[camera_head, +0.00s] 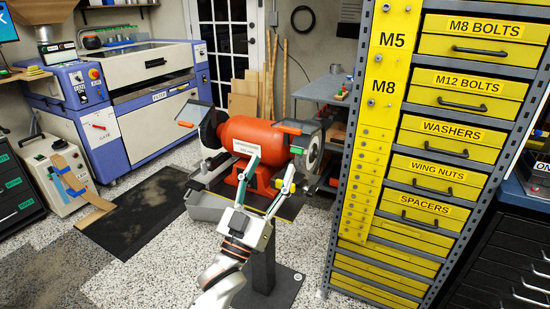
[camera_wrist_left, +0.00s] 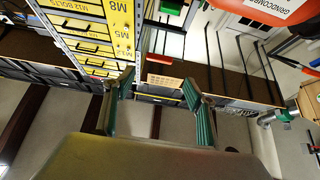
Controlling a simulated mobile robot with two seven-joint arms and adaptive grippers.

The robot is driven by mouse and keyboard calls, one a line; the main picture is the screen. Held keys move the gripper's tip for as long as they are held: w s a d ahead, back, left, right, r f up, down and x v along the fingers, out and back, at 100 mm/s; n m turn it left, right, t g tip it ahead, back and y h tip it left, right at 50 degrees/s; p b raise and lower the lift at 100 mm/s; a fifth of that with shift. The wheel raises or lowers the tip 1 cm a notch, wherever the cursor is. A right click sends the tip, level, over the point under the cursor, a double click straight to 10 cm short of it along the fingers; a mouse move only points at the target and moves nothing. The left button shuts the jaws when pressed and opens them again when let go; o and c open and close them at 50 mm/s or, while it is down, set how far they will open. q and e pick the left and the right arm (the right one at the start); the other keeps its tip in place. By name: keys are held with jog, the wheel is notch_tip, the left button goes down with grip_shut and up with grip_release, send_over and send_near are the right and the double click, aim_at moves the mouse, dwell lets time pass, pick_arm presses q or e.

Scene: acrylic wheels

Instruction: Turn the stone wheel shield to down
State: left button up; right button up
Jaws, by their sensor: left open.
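An orange bench grinder (camera_head: 250,135) stands on a dark pedestal. A grey wheel (camera_head: 313,153), which looks like the stone wheel, is at its right end. A second shield (camera_head: 196,112) with an orange tip is over the left end. My left gripper (camera_head: 271,174) is open and empty, in front of the grinder and below the right shield. Its spread fingers also show in the left wrist view (camera_wrist_left: 158,90), with the grinder body (camera_wrist_left: 275,10) at top right. My right gripper is not seen.
A tall rack of yellow labelled drawers (camera_head: 450,145) stands close on the right. A grey workbench (camera_head: 325,90) is behind the grinder. A blue and white machine (camera_head: 150,95) and a dark mat (camera_head: 135,215) are at the left. Speckled floor is clear at front left.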

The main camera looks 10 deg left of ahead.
pick_arm(q)
jog(key=shift+y, duration=0.5)
jog(key=r+p, duration=0.2)
jog(key=r, duration=0.1)
jog(key=r+p, duration=0.2)
jog(key=r, duration=0.2)
jog(key=a+r+p, duration=0.1)
jog(key=r+p, duration=0.1)
jog(key=r, duration=0.1)
jog(key=shift+s+r, duration=0.3)
grip_shut()
jog(key=r+g+p, duration=0.1)
jog(key=g+p, duration=0.4)
jog(key=p, duration=0.6)
send_over(286, 128)
jog(key=s, duration=0.2)
jog(key=shift+d+f+y, duration=0.15)
jog(key=shift+f+y, duration=0.15)
jog(key=shift+f, duration=1.5)
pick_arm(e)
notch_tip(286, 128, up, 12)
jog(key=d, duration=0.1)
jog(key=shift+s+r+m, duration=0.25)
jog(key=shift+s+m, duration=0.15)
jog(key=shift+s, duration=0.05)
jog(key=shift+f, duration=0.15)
